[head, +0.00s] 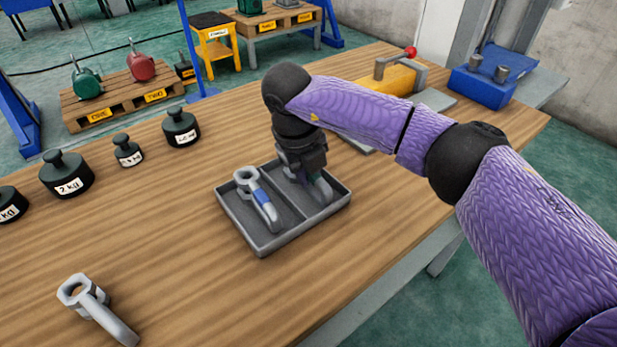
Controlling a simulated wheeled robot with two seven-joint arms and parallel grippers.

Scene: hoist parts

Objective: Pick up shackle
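A shackle with a blue mark (260,198) lies in the left compartment of a grey divided tray (265,243). Another grey shackle (321,189) shows partly in the right compartment, under my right gripper (314,183). The gripper points down into that compartment, and its fingers are mostly hidden, so I cannot tell whether they are open or shut on that shackle. A third, plain grey shackle (97,309) lies on the wooden table (190,270) at the front left. My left gripper is not in view.
Several black weights (67,175) stand along the table's left and back side. A yellow part with a red knob (392,76) and a blue block (483,84) sit at the back right. The table between the tray and the loose shackle is clear.

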